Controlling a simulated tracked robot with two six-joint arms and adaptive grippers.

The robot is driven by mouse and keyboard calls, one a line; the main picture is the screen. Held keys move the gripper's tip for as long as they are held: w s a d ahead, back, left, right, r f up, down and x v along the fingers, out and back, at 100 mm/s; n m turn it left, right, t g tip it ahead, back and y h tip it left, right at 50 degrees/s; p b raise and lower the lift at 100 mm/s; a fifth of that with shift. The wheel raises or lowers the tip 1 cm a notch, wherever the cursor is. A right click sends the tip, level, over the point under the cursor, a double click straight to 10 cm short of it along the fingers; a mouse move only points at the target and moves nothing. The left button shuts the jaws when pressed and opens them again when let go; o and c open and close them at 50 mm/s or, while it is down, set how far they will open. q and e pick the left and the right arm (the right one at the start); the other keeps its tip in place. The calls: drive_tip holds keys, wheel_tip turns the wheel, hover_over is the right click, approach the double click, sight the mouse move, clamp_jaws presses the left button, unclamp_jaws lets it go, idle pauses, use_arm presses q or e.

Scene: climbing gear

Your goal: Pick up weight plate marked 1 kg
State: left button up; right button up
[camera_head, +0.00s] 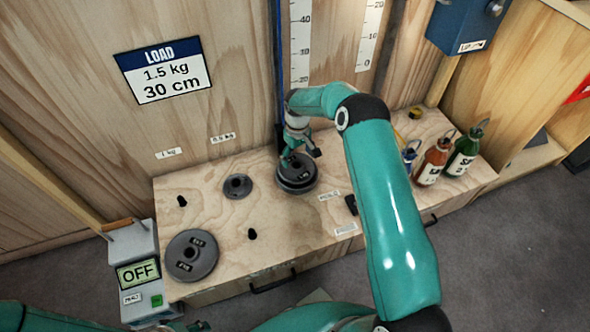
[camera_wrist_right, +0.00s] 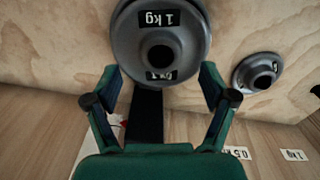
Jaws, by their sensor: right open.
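A grey round weight plate marked 1 kg (camera_wrist_right: 190,48) fills the top of the right wrist view. In the head view it is the top of a stack of plates (camera_head: 297,183) on the wooden bench by the wall. My right gripper (camera_head: 297,160) is above this stack. In the wrist view its open fingers (camera_wrist_right: 160,88) are on either side of the plate's near edge, with nothing gripped. Contact cannot be told. My left arm (camera_head: 45,318) shows only in part at the lower left; its gripper's state is unclear.
A small plate (camera_head: 237,187) and a larger plate (camera_head: 191,262) lie on the bench (camera_head: 215,220). Dark pegs (camera_head: 252,234) stand nearby. Bottles (camera_head: 432,163) stand at the right.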

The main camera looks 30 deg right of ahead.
sight(297, 164)
wheel_tip(297, 164, down, 4)
drive_tip(key=shift+w+r+b, duration=0.1)
drive_tip(key=shift+b, duration=0.35)
clamp_jaws()
drive_tip(key=shift+w+r, duration=0.1)
